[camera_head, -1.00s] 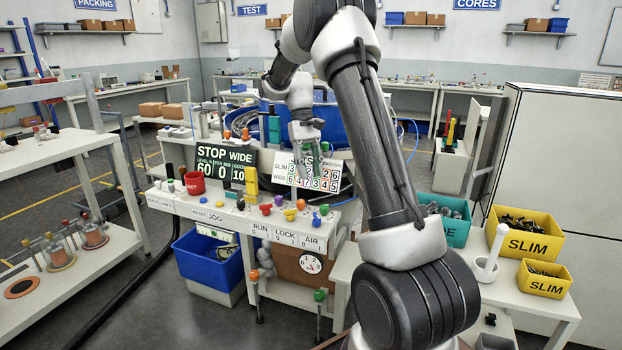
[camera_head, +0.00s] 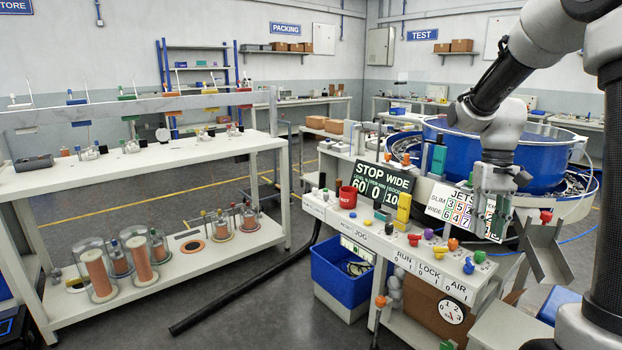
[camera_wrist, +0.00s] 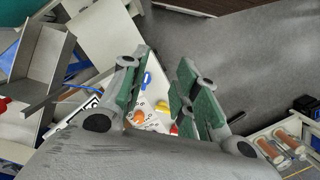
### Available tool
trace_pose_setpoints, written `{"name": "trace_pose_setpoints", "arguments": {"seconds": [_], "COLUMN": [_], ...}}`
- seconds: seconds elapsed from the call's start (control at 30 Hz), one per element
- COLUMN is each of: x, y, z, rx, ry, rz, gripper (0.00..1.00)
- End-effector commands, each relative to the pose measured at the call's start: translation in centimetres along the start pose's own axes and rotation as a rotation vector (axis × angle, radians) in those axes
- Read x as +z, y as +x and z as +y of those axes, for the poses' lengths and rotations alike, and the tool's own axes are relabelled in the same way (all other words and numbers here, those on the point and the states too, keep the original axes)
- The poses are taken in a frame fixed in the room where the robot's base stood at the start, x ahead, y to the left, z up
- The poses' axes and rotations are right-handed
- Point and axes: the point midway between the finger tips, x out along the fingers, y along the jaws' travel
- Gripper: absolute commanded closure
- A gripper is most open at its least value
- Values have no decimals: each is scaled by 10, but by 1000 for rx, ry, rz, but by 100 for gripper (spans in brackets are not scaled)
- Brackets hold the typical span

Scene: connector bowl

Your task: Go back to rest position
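My gripper (camera_head: 494,208) hangs in front of the JETS card (camera_head: 452,208), above the right part of the control bench, and partly hides the card. In the wrist view my gripper (camera_wrist: 164,72) shows its green-padded fingers spread apart with nothing between them. Coloured knobs of the bench (camera_wrist: 140,115) show beyond the fingers. The big blue bowl (camera_head: 545,150) stands behind the gripper. My arm comes in from the right edge of the head view.
A grey metal chute (camera_head: 548,252) stands close to the right of my gripper. A white shelf bench (camera_head: 150,150) with glass-covered spools (camera_head: 97,275) is at the left. A blue bin (camera_head: 340,280) sits under the control bench. Open floor with a black cable (camera_head: 250,290) lies between.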

Motion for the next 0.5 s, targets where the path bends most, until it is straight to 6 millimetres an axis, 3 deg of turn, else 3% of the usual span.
{"name": "trace_pose_setpoints", "arguments": {"seconds": [0.1,0.3,0.5], "x": [51,130,187], "y": [-15,-23,-23], "z": [-6,-13,-16], "rx": [2,2,-3], "ry": [-18,-51,-82], "rz": [101,275,427], "gripper": [70,70,70]}}
